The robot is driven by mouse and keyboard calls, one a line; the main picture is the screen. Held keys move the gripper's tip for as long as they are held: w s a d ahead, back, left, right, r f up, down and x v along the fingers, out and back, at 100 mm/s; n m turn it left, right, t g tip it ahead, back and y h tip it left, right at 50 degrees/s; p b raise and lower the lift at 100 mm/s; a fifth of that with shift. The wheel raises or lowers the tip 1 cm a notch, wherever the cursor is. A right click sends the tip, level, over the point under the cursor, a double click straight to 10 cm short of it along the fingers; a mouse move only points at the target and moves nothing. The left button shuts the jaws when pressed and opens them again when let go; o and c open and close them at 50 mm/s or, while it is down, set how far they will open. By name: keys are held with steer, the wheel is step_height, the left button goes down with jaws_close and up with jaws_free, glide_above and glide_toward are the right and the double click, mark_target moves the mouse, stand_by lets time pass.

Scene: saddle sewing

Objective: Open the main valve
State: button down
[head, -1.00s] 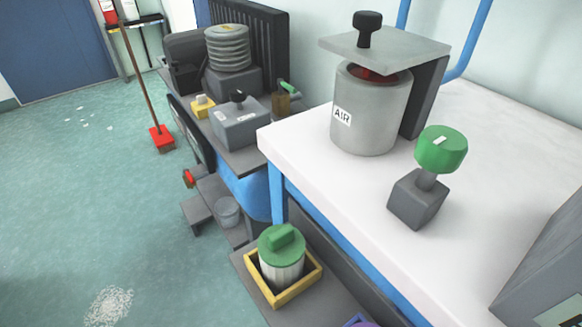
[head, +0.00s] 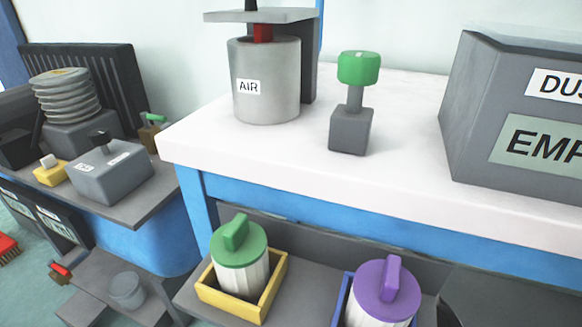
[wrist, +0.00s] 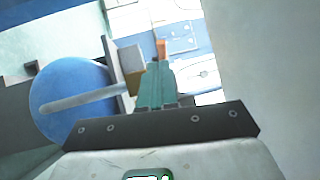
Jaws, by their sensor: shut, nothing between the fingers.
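No thing in view is labelled as the main valve. A small brass fitting with a green lever (head: 153,121) stands at the back of the low bench, left of the white table. A green round knob (head: 358,68) sits upright on a grey block (head: 350,130) on the white table. My gripper (wrist: 158,68) shows only in the wrist view, its teal fingers together and empty. A blue rounded body with a grey bar (wrist: 75,105) and a tan block (wrist: 128,62) lie to its left there. I cannot tell whether the fingers touch the block or the orange piece at their tips.
An AIR canister (head: 266,85) stands under a grey bracket on the white table (head: 400,105). A large grey labelled bin (head: 480,100) is at right. Green-lidded (head: 238,245) and purple-lidded (head: 384,290) jars stand on the lower shelf. A grey switch box (head: 110,178) is on the left bench.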

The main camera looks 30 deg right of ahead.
steer(key=b+x, duration=0.3)
steer(key=x, duration=0.5)
steer(key=shift+a+r+p, duration=0.15)
steer(key=shift+a+p, duration=0.15)
steer(key=shift+p, duration=0.25)
